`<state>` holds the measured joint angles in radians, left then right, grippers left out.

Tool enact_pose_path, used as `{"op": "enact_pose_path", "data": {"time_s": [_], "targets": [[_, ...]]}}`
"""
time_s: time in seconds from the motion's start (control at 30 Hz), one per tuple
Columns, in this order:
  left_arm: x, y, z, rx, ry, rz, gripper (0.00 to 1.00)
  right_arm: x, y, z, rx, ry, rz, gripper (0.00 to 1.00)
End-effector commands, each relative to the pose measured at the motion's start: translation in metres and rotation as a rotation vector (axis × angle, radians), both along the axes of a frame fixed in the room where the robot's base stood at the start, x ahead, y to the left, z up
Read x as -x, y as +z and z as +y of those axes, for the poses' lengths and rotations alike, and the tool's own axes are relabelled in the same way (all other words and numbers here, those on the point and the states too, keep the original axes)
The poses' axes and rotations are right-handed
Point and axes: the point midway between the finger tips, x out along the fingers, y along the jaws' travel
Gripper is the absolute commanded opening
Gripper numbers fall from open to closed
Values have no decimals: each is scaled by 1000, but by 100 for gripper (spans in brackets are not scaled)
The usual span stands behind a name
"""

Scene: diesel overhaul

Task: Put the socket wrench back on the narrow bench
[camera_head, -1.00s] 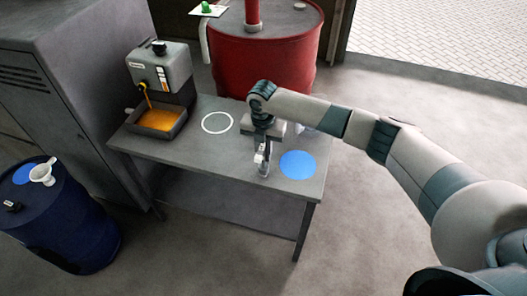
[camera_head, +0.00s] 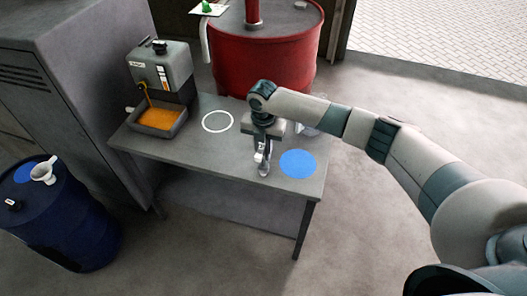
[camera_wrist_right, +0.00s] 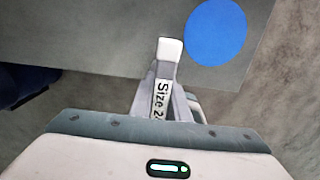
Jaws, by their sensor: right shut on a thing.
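The narrow bench (camera_head: 200,152) is a grey table in the middle of the head view. A white ring (camera_head: 217,121) and a blue disc (camera_head: 298,164) mark its top. My right gripper (camera_head: 262,156) points down over the bench's front part, left of the blue disc. It is shut on the socket wrench (camera_head: 264,169), whose lower end is at or just above the bench top; I cannot tell if it touches. In the right wrist view the wrench (camera_wrist_right: 170,50) shows a pale end and a label reading "Size 2", partly hidden. My left gripper is not in view.
A grey dispenser (camera_head: 160,72) with an orange-filled tray (camera_head: 158,118) stands on the bench's left end. A clear container (camera_head: 310,122) is partly hidden behind my arm. A red drum (camera_head: 265,60) stands behind; a blue drum (camera_head: 65,225) with a funnel (camera_head: 42,174) stands left.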

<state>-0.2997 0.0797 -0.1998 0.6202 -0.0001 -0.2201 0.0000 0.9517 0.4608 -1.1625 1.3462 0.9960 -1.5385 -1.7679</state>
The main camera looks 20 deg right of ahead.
Motion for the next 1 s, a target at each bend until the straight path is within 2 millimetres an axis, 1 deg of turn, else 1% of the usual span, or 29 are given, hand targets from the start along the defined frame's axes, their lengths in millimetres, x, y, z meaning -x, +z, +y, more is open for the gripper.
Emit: {"op": "enact_pose_path", "data": {"time_s": [0.17, 0.83, 0.87, 0.9, 0.93, 0.97, 1.0], "targets": [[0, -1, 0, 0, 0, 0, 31, 0, -1, 0, -1, 0, -1, 0], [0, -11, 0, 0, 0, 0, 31, 0, -22, 0, 0, -1, 0, 0], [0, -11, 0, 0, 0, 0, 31, 0, -22, 0, 0, -1, 0, 18], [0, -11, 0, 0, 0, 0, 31, 0, -21, 0, 1, -1, -1, 27], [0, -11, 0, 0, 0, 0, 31, 0, -21, 0, 0, -1, 0, 34], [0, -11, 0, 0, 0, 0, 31, 0, -21, 0, 0, -1, 0, 37], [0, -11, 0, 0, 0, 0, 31, 0, -21, 0, 0, 0, 0, 37]]}}
